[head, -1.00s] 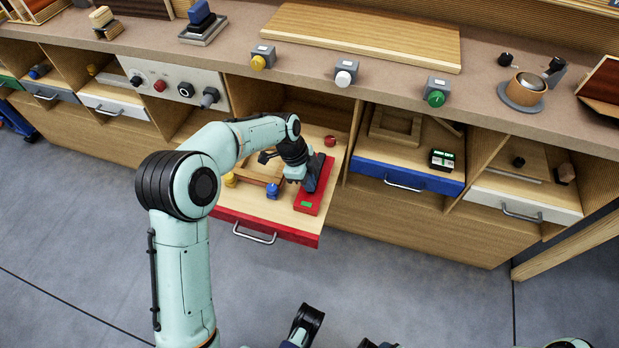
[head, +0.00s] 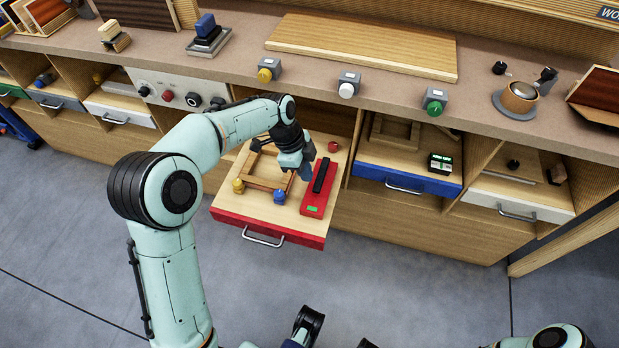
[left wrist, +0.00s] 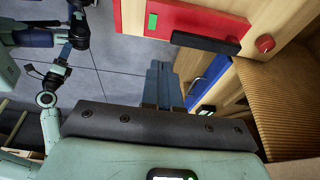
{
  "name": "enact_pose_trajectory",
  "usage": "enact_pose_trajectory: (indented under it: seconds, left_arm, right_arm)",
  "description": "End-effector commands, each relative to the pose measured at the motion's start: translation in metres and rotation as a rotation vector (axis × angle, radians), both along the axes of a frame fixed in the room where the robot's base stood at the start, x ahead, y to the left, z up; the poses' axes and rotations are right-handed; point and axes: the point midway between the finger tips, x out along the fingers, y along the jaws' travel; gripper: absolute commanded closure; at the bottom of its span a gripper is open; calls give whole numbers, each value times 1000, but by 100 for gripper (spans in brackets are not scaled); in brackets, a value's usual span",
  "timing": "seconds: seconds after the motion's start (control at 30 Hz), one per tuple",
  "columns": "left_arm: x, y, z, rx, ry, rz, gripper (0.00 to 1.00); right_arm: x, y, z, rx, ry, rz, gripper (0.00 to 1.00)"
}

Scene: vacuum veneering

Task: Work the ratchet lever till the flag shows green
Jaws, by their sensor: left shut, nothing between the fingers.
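The ratchet unit is a red block (head: 316,196) in the open red drawer. Its black lever (head: 322,176) lies along its top. A green flag (head: 309,209) shows at its near end. In the left wrist view the red block (left wrist: 190,22) is at the top, with the black lever (left wrist: 205,42) and green flag (left wrist: 152,21). My left gripper (head: 306,175) is shut and empty, just left of the lever and apart from it. Its fingers also show in the left wrist view (left wrist: 163,87).
A blue drawer (head: 405,178) is to the right. The floor in front is clear.

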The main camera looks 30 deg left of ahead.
Motion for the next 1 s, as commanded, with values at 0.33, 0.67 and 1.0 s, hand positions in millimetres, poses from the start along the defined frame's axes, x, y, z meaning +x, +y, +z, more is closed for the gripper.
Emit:
enact_pose_trajectory:
  seconds: [0.33,0.67,1.0]
  left_arm:
    - [-8,7,28,0,-1,1,100]
    - [-8,7,27,0,-2,2,100]
    - [-8,7,27,0,-2,2,100]
  right_arm:
    - [-5,2,5,6,14,5,36]
    - [-5,2,5,5,13,5,36]
    - [-5,2,5,5,13,5,36]
